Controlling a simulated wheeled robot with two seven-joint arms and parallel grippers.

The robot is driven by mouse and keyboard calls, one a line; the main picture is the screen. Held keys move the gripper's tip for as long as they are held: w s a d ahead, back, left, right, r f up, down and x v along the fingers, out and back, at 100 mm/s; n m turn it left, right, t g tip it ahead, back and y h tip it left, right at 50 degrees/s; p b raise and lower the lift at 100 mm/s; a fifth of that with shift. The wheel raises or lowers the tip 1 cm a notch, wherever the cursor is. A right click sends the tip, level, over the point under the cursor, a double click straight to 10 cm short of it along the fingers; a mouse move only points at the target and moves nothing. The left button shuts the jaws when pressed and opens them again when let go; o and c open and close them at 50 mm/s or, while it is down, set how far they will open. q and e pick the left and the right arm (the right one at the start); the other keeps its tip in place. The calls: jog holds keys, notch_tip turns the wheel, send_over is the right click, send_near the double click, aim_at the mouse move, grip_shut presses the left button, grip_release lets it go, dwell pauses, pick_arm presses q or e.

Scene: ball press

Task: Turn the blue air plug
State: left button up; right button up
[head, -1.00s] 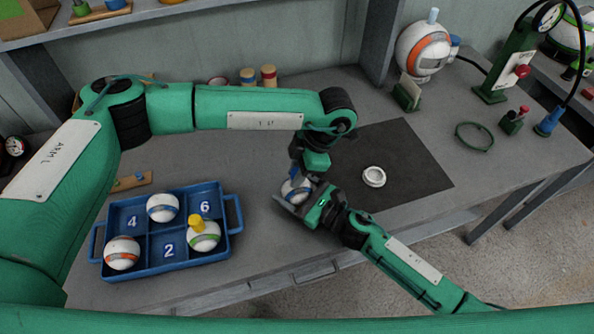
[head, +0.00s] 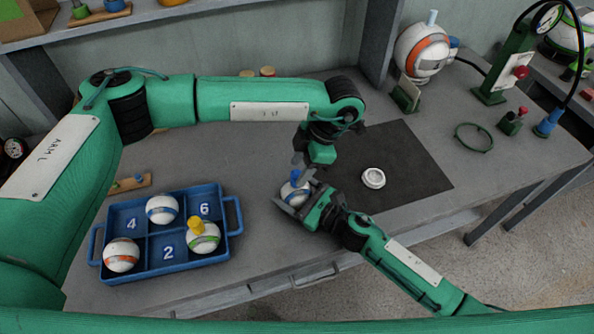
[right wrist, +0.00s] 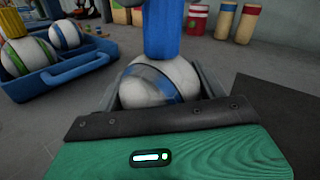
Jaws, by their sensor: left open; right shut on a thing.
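A white ball with a blue band (head: 291,193) is held low over the bench in my right gripper (head: 294,199). In the right wrist view the ball (right wrist: 150,90) sits between the dark jaws. The blue air plug (right wrist: 162,30) stands upright on top of the ball and runs out of the picture's top. In the head view the plug (head: 296,176) shows as a small blue piece above the ball. My left gripper (head: 303,163) is open, close above and beside the plug. I cannot tell whether its fingers touch the plug.
A blue tray (head: 236,218) at the left holds several balls, one with a yellow plug (head: 196,222). A white ring (head: 373,178) lies on the dark mat (head: 415,165). A green press with a gauge (head: 498,75) and a green hoop (head: 473,137) are at the right.

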pick_arm(q)
jog(key=v, duration=0.9)
jog(key=shift+w+r, duration=0.1)
jog(key=shift+r, duration=0.05)
pick_arm(e)
jog(key=o, duration=1.1)
jog(key=shift+o, duration=0.2)
jog(key=shift+d, duration=0.15)
